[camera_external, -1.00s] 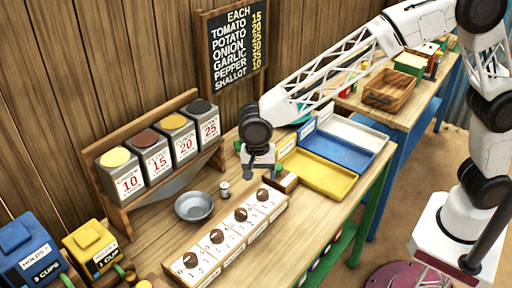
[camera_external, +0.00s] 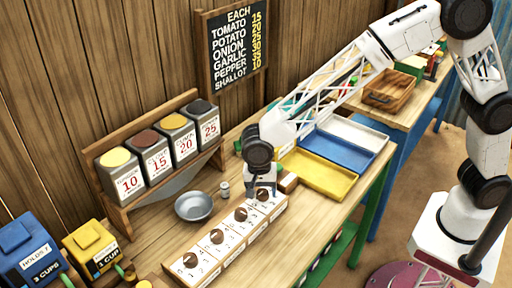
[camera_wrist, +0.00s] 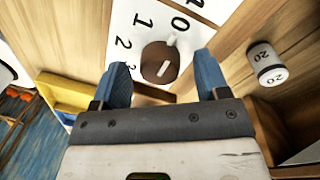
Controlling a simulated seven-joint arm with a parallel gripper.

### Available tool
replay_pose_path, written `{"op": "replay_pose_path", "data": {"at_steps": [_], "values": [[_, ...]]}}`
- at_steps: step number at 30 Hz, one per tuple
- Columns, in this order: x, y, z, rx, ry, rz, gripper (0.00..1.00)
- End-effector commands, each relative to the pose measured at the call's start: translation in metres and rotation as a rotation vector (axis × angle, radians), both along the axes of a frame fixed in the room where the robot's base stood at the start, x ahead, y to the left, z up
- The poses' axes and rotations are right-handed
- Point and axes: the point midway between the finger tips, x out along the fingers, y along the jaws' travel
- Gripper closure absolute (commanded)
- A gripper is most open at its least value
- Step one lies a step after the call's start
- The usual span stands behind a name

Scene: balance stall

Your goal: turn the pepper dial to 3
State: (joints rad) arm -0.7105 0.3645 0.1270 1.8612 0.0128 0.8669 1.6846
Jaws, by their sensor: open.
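A long white dial board (camera_external: 228,246) lies on the table with several brown round knobs along it. The labels on its front edge are too small to read, so I cannot tell which dial is pepper. My gripper (camera_external: 262,190) is at the board's far-end dial. In the wrist view, my gripper (camera_wrist: 161,60) is open, with one blue finger on each side of a brown knob (camera_wrist: 152,55). Whether the fingers touch it is unclear. A white pointer on the knob points toward the 0. The numbers 1, 2 and 3 are printed around it.
A small cylinder marked 20 (camera_wrist: 266,63) stands beside the board, also in the outside view (camera_external: 224,189). A grey bowl (camera_external: 194,207) is left of it. Yellow (camera_external: 318,176) and blue (camera_external: 345,152) trays lie right of my gripper. Labelled canisters (camera_external: 160,155) stand behind.

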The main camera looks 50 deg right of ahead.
Motion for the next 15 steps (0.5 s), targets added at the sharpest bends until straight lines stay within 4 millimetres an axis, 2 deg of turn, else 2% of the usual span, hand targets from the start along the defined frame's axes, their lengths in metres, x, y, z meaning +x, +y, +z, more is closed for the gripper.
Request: {"op": "replay_pose_path", "data": {"at_steps": [4, 12, 13, 15], "values": [[-0.0007, -0.0005, -0.0066, -0.001, 0.001, 0.000, 0.32], [-0.0006, -0.0004, -0.0072, -0.001, 0.001, 0.000, 0.32], [-0.0006, -0.0004, -0.0072, -0.001, 0.001, 0.000, 0.33], [-0.0006, -0.0004, -0.0072, -0.001, 0.001, 0.000, 0.44]]}}
